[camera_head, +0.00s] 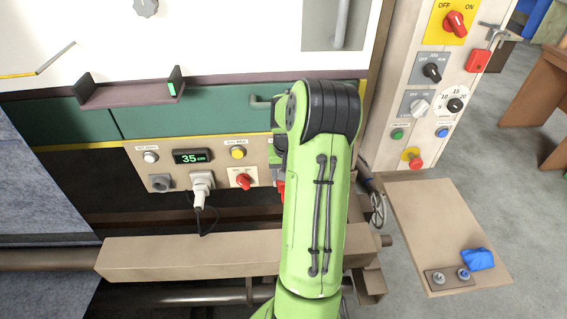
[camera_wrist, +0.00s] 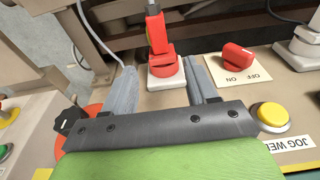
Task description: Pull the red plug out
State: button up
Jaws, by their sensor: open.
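The red plug (camera_wrist: 158,52) sits upright in a pale square socket (camera_wrist: 166,81) on the beige control panel in the wrist view. My gripper (camera_wrist: 161,66) is open, one grey finger on each side of the plug, with visible gaps; I cannot tell whether the fingers are fully level with it in depth. In the head view only a sliver of red, likely the plug (camera_head: 281,188), shows beside my green arm, which hides most of it and the gripper.
A red rotary switch (camera_wrist: 237,57) and a yellow button (camera_wrist: 272,115) lie close to the right finger in the wrist view. A white plug (camera_head: 202,182) with a black cord stands farther along the panel. A beige beam (camera_head: 190,256) runs in front.

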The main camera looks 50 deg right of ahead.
jog(key=f, duration=0.5)
jog(key=d+f+b, duration=0.1)
jog(key=f, duration=0.2)
jog(key=shift+w+f, duration=0.15)
jog(key=shift+w, duration=0.25)
jog(key=shift+c, duration=0.4)
grip_shut()
jog(key=shift+s+a+b, duration=0.55)
jog(key=shift+s+a, duration=1.05)
jog(key=shift+a, duration=0.3)
